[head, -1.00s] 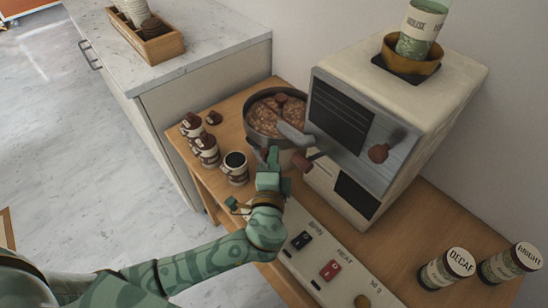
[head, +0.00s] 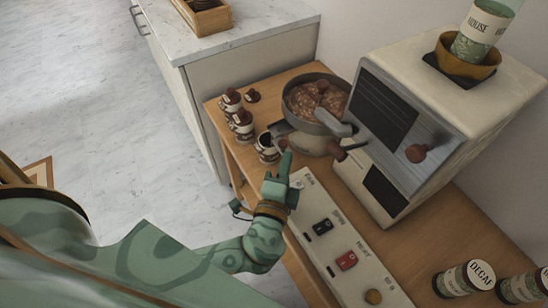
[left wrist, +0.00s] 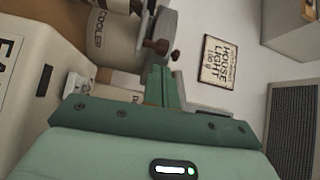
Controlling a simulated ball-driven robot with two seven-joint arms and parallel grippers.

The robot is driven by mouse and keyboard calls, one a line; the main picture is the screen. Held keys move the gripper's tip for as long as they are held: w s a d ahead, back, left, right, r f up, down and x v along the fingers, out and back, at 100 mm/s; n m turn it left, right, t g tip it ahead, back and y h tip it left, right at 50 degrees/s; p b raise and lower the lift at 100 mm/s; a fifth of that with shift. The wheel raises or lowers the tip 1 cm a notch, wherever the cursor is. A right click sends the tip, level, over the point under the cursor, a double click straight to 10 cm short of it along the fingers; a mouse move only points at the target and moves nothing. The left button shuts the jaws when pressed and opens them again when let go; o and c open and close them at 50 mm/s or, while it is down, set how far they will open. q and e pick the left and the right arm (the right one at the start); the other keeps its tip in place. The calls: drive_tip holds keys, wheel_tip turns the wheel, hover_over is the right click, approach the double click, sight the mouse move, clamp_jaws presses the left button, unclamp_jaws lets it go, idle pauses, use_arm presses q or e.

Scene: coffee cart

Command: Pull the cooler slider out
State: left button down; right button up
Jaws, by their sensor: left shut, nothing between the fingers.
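The cooler is a round pan of brown beans (head: 316,95) with a dark rim on a pale base (head: 308,141). In the left wrist view its base (left wrist: 98,28) bears the word COOLER. A brown knob (head: 337,152) on a short rod shows between pan and roaster, and brown knobs show in the left wrist view (left wrist: 156,47). I cannot tell which is the cooler slider. My left gripper (head: 285,160) is shut and empty, pointing at the cooler from the front; its fingers (left wrist: 161,82) appear apart from the knobs. My right gripper is out of view.
The pale roaster (head: 425,115) stands right of the cooler. A control panel (head: 345,262) with switches lies in front. A dark-topped cup (head: 267,149) and small bottles (head: 240,124) stand left of the cooler. Decaf and bright jars (head: 466,278) are at lower right.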

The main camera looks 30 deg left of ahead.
use_arm(q)
drive_tip(key=v, duration=1.2)
drive_tip(key=shift+s+d, duration=0.25)
drive_tip(key=shift+s, duration=0.1)
